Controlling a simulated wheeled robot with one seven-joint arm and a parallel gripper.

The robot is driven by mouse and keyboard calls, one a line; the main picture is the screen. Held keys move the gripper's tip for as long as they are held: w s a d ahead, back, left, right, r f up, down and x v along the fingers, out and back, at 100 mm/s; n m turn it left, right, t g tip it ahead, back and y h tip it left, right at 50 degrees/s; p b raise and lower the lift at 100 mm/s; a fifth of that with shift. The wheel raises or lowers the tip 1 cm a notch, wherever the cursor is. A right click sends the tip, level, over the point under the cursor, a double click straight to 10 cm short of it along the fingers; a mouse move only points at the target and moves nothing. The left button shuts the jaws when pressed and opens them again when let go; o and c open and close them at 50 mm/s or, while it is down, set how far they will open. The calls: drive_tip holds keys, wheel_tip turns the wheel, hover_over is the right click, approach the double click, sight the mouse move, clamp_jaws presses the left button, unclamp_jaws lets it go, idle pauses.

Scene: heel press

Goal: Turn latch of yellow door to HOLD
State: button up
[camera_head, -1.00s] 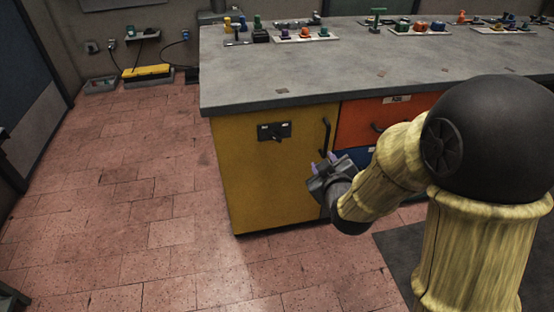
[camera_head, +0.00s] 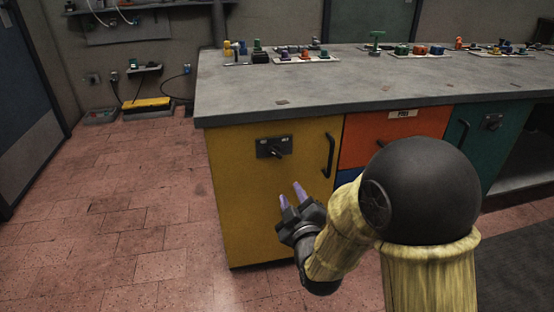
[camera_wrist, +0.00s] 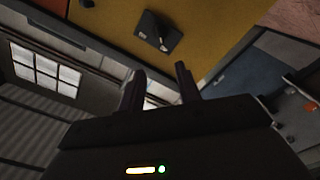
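The yellow door (camera_head: 235,205) is shut on the cabinet's left front. Its latch (camera_head: 276,149) is a dark plate with small light labels and a black lever pointing down and to the right; the label text is too small to read surely. The latch also shows in the wrist view (camera_wrist: 158,34), ahead of the fingers. A black handle (camera_head: 329,155) stands upright at the door's right side. My gripper (camera_head: 292,193) is open and empty, below the latch and apart from it. Its two fingers with purplish tips point up toward the door; they look dark in the wrist view (camera_wrist: 158,80).
The grey worktop (camera_head: 330,85) overhangs the door, with small coloured parts along its back. An orange drawer (camera_head: 385,135) and a teal door (camera_head: 483,150) are to the right. The tiled floor (camera_head: 110,220) left of the cabinet is clear.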

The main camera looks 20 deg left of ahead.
sight(276, 154)
drive_tip(key=b+x, duration=0.4)
drive_tip(key=x, duration=1.3)
drive_tip(key=shift+w, duration=0.2)
drive_tip(key=shift+c, duration=0.2)
clamp_jaws()
